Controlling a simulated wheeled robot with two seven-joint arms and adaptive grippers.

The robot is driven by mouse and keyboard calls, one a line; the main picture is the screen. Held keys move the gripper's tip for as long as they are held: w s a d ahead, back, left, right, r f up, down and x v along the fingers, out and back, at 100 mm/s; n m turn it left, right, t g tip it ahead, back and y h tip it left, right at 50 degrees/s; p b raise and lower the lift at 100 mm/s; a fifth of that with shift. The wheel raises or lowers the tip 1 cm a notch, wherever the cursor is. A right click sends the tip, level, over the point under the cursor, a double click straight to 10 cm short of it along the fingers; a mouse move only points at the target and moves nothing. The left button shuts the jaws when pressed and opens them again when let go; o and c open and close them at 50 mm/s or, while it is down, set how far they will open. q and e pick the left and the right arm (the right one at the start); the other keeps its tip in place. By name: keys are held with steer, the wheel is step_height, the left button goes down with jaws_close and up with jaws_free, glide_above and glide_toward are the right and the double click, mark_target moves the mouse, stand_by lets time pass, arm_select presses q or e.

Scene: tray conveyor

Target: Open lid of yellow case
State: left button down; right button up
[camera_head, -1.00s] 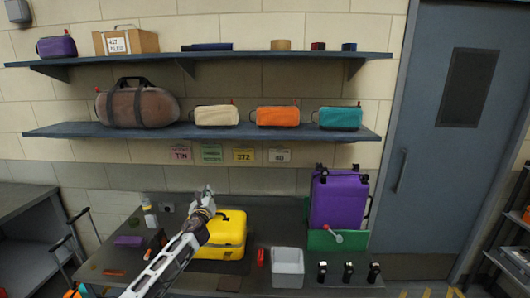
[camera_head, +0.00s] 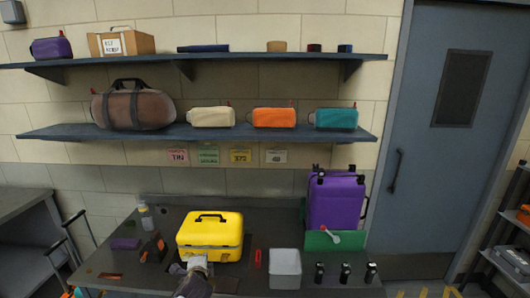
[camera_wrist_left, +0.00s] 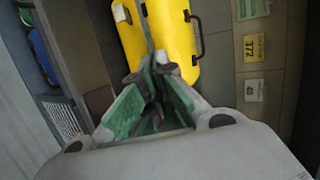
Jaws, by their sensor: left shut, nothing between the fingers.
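The yellow case (camera_head: 210,230) stands on the dark table with its lid down and a black handle on top. In the left wrist view the case (camera_wrist_left: 172,38) is beyond my fingers, with its black handle at the right and a grey strip running along its yellow side. My left gripper (camera_head: 197,262) is low at the front face of the case. Its green-padded fingers (camera_wrist_left: 148,72) are shut and empty, with the tips close to the case; I cannot tell whether they touch. My right gripper is not in view.
A grey bin (camera_head: 286,268) and a red item (camera_head: 258,257) are right of the case. A purple case (camera_head: 336,200) stands at the back right. A bottle (camera_head: 146,216) and small dark items (camera_head: 153,248) are left. Shelves with bags (camera_head: 212,117) hang above.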

arm_select(q)
steer(key=s+f+n+g+h, duration=0.1)
steer(key=s+f+n+g, duration=0.3)
steer(key=s, duration=0.8)
steer(key=s+d+n+g+h, duration=0.15)
steer(key=s+n, duration=0.35)
steer(key=s, duration=0.6)
steer(key=s+f+n+g+h, duration=0.1)
steer(key=s+n+g, duration=0.3)
steer(key=s, duration=0.8)
step_height(320, 180, down, 36)
steer(key=s+b, duration=0.2)
steer(key=s, duration=0.1)
steer(key=s+a+f+g+b, duration=0.1)
steer(key=s+a+f, duration=0.1)
steer(key=s+f, duration=0.8)
steer(key=s+a+f+g+b, duration=0.1)
steer(key=s+a+f, duration=0.1)
steer(key=s+f, duration=0.9)
steer(key=shift+s+a+n, duration=0.2)
steer(key=shift+a+n, duration=0.05)
steer(key=shift+n, duration=0.05)
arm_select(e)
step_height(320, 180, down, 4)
arm_select(q)
steer(key=shift+w+f+y, duration=0.1)
steer(key=shift+y, duration=0.15)
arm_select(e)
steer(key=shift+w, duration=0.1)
